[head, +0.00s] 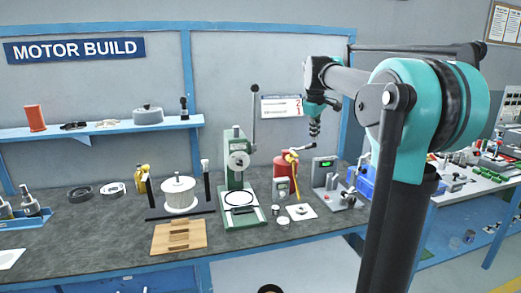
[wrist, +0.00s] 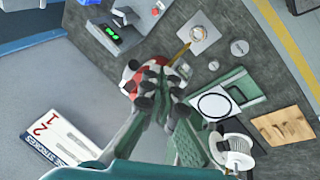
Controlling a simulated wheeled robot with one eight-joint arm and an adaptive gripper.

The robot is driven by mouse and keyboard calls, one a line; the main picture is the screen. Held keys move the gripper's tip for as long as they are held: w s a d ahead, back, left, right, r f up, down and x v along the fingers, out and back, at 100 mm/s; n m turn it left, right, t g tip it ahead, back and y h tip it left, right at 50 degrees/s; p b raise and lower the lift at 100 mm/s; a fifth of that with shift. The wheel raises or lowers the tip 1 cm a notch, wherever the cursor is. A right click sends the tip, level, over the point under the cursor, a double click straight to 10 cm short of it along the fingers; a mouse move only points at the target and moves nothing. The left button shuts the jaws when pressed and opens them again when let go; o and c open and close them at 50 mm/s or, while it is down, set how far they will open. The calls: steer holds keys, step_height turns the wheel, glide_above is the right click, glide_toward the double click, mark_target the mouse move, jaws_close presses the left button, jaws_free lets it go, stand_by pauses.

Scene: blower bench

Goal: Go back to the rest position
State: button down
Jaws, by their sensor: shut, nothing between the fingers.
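My gripper (head: 315,128) hangs from the arm in front of the back wall in the head view, above the bench. Its dark fingers point down, are shut and hold nothing. In the wrist view the closed gripper (wrist: 150,88) is in the middle of the picture, with a red thing partly hidden behind it. The gripper touches nothing that I can see.
The bench (head: 100,217) carries a green press (head: 237,175), a white spool (head: 178,194), a wooden block (head: 178,237), a white pad (head: 300,212) and a device with a green display (head: 326,175). A numbered card (head: 282,107) is on the wall near my gripper. A blue shelf (head: 100,128) is at left.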

steer(key=s+a+f+m+y, duration=0.1)
steer(key=s+f+m, duration=0.8)
steer(key=s+f, duration=2.4)
steer(key=shift+s+a+f+y, duration=0.2)
steer(key=shift+f+y, duration=0.1)
steer(key=shift+f, duration=0.5)
